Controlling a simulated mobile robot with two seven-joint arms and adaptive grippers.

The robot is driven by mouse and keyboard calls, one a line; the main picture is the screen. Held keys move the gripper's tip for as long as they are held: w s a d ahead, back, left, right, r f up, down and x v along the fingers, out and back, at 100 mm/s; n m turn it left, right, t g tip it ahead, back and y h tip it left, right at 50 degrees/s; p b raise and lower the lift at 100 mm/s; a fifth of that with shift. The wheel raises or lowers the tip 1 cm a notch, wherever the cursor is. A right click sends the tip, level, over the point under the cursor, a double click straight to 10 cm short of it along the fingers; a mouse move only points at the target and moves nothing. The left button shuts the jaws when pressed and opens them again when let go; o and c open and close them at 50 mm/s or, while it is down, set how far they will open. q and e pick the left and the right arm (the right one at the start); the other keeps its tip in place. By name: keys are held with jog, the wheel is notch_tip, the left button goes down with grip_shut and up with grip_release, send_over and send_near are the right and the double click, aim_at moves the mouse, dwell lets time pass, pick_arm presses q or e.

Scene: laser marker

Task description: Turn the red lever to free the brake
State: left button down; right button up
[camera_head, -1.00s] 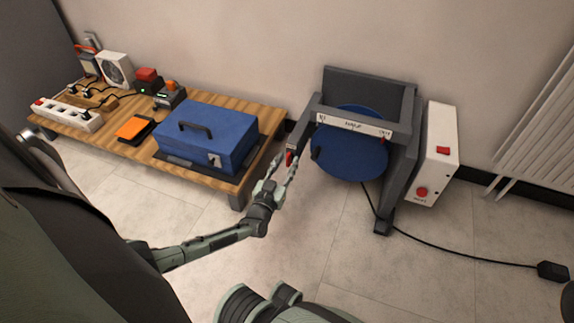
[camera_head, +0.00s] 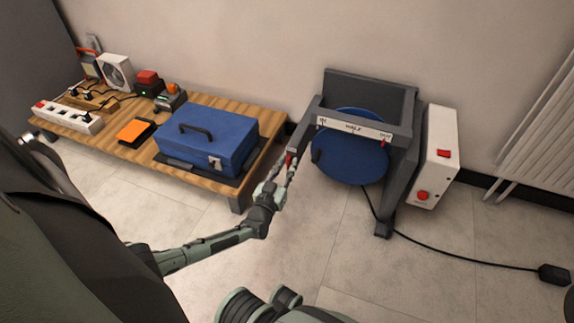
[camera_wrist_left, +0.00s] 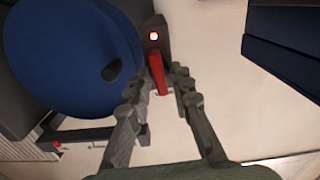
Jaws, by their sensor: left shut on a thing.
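The red lever (camera_wrist_left: 157,72) sits on a dark bracket on the side of the grey frame (camera_head: 395,155) that holds a blue disc (camera_head: 350,160). In the head view the lever (camera_head: 289,160) shows as a small red piece at the fingertips. My left gripper (camera_head: 280,172) reaches it from below, its fingers on either side of it. In the left wrist view my left gripper (camera_wrist_left: 160,88) is shut on the lever, which stands between the two fingertips. My right gripper is not in view.
A blue toolbox (camera_head: 210,138) stands on a low wooden table (camera_head: 240,185) to the left. A white box with red buttons (camera_head: 437,165) stands right of the frame. A black cable (camera_head: 440,254) crosses the floor to a pedal (camera_head: 553,274).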

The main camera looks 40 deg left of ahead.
pick_arm(q)
jog(key=n, duration=0.8)
jog(key=shift+a+n, duration=0.15)
jog(key=shift+n, duration=0.15)
jog(key=shift+s+a+f+n, duration=0.1)
jog(key=shift+f+n, duration=0.05)
jog(key=shift+n, duration=2)
jog(key=shift+f+n, duration=0.15)
jog(key=shift+n, duration=2)
jog(key=c, duration=1.6)
grip_release()
